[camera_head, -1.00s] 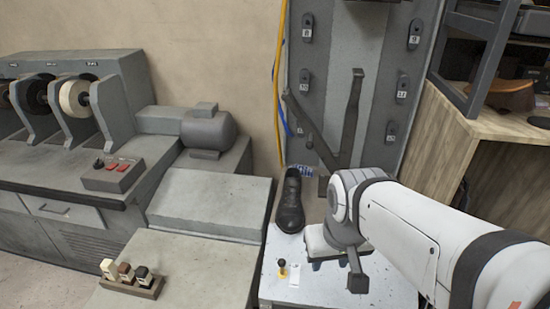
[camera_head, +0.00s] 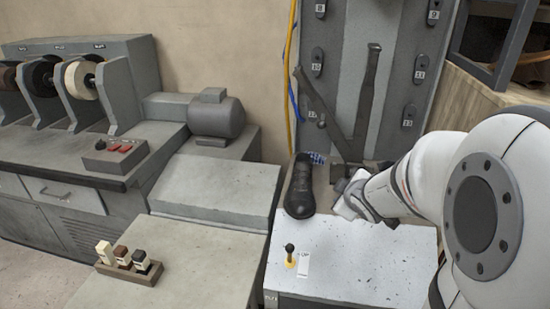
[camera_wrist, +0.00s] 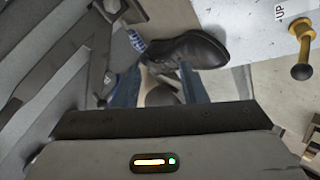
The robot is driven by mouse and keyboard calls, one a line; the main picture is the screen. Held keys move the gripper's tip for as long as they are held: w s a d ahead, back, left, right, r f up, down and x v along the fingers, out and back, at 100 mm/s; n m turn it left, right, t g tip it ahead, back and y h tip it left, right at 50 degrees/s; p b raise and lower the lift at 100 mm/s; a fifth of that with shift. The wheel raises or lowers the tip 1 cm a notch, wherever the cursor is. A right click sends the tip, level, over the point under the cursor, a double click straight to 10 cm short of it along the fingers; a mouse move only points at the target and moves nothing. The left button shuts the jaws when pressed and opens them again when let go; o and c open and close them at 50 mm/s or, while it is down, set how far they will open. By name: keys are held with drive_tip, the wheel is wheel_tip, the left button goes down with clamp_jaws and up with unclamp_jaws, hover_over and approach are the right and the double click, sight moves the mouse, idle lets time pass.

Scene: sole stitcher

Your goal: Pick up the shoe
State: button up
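In the wrist view the black shoe (camera_wrist: 190,48) lies across the upper middle, just beyond the tips of my gripper (camera_wrist: 160,74). The two fingers are spread apart with no object held between them. Whether a fingertip touches the shoe I cannot tell.
A black-knobbed lever (camera_head: 290,255) stands on the white table (camera_head: 365,265) in front of the shoe. Dark machine arms (camera_head: 350,115) rise behind the gripper. A grey bench (camera_head: 175,255) with a small block holder (camera_head: 128,268) is at left.

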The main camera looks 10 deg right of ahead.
sight(304, 214)
drive_tip(key=w+a+f+n+t+y+b, duration=0.1)
drive_tip(key=f+n+y+b, duration=0.2)
drive_tip(key=f+n, duration=0.1)
drive_tip(key=w+a+f+n+y+b, duration=0.1)
drive_tip(key=f+n+y+b, duration=0.1)
drive_tip(key=f+n+y, duration=0.1)
drive_tip(key=w+a+f+n+t+y+b, duration=0.1)
drive_tip(key=w+a+f+n+y+b, duration=0.1)
drive_tip(key=f+n+y+b, duration=0.1)
wheel_tip(304, 214, down, 3)
drive_tip(key=shift+r+n+t+y+b, duration=0.1)
drive_tip(key=shift+n+t+y+b, duration=0.35)
drive_tip(key=shift+n, duration=0.95)
drive_tip(key=shift+s+a+f+n+g+y, duration=0.3)
drive_tip(key=shift+a+n+y, duration=0.15)
drive_tip(key=shift+y, duration=0.3)
drive_tip(key=shift+w+a, duration=0.25)
drive_tip(key=x, duration=0.4)
drive_tip(key=b+x, duration=0.1)
drive_tip(key=x, duration=0.1)
drive_tip(key=shift+w+a+r, duration=0.2)
drive_tip(key=shift+w+a, duration=0.05)
drive_tip(key=shift+w, duration=0.1)
drive_tip(key=shift+c, duration=0.4)
clamp_jaws()
